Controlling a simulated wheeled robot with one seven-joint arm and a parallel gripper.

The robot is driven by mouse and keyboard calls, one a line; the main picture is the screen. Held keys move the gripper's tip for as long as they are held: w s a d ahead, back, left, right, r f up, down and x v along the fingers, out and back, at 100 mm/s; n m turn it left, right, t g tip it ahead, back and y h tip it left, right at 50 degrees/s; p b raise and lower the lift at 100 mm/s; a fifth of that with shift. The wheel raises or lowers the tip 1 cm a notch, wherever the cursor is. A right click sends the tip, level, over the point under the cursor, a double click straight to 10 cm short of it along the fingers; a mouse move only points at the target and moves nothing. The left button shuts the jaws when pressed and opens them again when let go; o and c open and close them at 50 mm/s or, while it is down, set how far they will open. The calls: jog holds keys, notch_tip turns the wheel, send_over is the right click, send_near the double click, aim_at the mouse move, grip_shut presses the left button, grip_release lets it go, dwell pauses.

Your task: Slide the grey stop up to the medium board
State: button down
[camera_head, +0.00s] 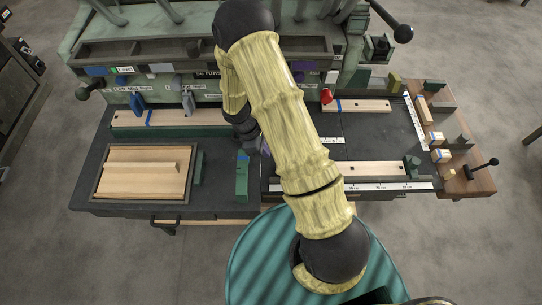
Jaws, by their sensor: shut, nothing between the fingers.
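A grey stop (187,101) stands at the back left of the bench, at the rear edge of a long pale board (190,118) with a blue mark. A blue stop (137,103) stands to its left. A red stop (327,96) is at the back right, by another pale board (362,106). A third pale board (373,168) lies at the front right. I cannot tell which is the medium board. My gripper (263,147) is shut and empty, partly hidden behind my arm, right of and in front of the grey stop, apart from it.
A framed tray (99,187) with pale boards lies front left. A green block (242,178) stands just left of my arm. A white ruler (400,187) runs along the front right. Small blocks and a black-knobbed lever (482,168) sit on the wooden right end.

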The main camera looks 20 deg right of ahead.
jog(key=b+v, duration=0.1)
jog(key=v, duration=0.4)
jog(key=shift+a+r, duration=0.1)
jog(key=shift+r, duration=0.2)
jog(key=s+d+r+m+t+y, duration=0.1)
jog(key=s+r+m+t+y, duration=0.1)
jog(key=s+r+m, duration=0.3)
jog(key=s+r+m+t+y, duration=0.1)
jog(key=s+r+m, duration=0.5)
jog(key=r, duration=0.6)
jog(key=shift+d+r+m+t+y, duration=0.15)
jog(key=shift+d+m+t+y, duration=0.25)
jog(key=shift+m+t, duration=0.4)
jog(key=shift+s, duration=0.1)
jog(key=c, duration=1.3)
grip_release()
jog(key=shift+c, duration=0.5)
